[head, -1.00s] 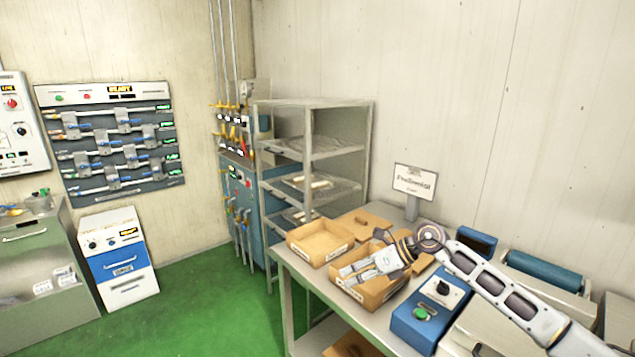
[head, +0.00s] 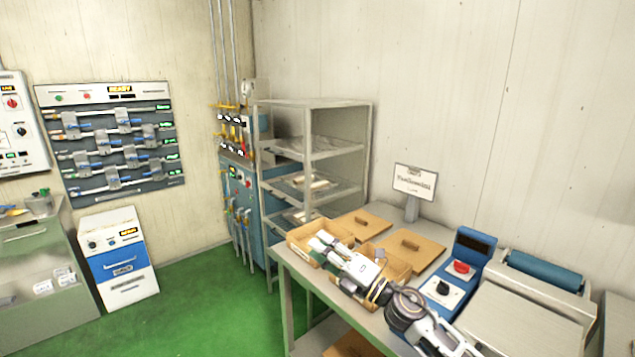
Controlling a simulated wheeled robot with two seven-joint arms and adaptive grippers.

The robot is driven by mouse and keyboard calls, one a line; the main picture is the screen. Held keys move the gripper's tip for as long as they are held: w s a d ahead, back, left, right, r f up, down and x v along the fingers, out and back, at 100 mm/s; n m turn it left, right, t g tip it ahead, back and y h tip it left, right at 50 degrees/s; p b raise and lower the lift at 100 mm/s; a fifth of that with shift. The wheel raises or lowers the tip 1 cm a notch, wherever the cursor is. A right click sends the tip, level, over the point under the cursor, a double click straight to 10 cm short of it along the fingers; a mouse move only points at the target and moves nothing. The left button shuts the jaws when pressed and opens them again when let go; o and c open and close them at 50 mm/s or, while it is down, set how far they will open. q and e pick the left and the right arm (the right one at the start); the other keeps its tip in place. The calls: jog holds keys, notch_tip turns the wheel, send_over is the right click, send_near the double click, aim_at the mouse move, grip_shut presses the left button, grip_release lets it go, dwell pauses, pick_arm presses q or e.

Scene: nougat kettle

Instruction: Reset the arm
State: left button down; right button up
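My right arm comes in from the bottom right. Its gripper (head: 321,243) points up and to the left over the table (head: 290,262). Its two pale fingers look apart, with nothing seen between them. The fingertips overlap the left open cardboard box (head: 306,252) in the picture; I cannot tell whether they are inside or above it. The gripper body covers much of the second open box (head: 398,270). My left gripper is out of view.
Two flat brown lids (head: 360,226) (head: 425,252) lie behind the boxes, near a sign (head: 415,183). A blue control box (head: 471,252) and a roller machine (head: 535,305) stand to the right. A metal rack (head: 340,132) stands behind the table.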

jog(key=s+d+f+m+t+h, duration=0.1)
jog(key=s+d+f+m+h, duration=0.1)
jog(key=d+f+m+h, duration=0.8)
jog(key=s+d+f+m+t+h, duration=0.25)
jog(key=d+f+m+h, duration=0.35)
jog(key=m, duration=0.8)
jog(key=s+d+f+m+g, duration=0.3)
jog(key=s+f+g, duration=0.4)
jog(key=s, duration=0.6)
jog(key=s+d+f+m+g, duration=0.25)
jog(key=s+f+g, duration=0.35)
jog(key=s+f, duration=0.45)
jog(key=s+f+h, duration=0.1)
jog(key=s+f, duration=0.1)
jog(key=f, duration=1.3)
jog(key=s+f, duration=0.3)
jog(key=f, duration=1.3)
jog(key=s+d+f+g, duration=0.1)
jog(key=s+d+f, duration=0.1)
jog(key=s+f, duration=0.7)
jog(key=s+d+f+g, duration=0.1)
jog(key=s+d+f, duration=0.2)
jog(key=s+f, duration=0.7)
jog(key=shift+s+f, duration=0.25)
jog(key=shift+s, duration=0.95)
jog(key=shift+s+d+m, duration=0.1)
jog(key=shift+m, duration=0.15)
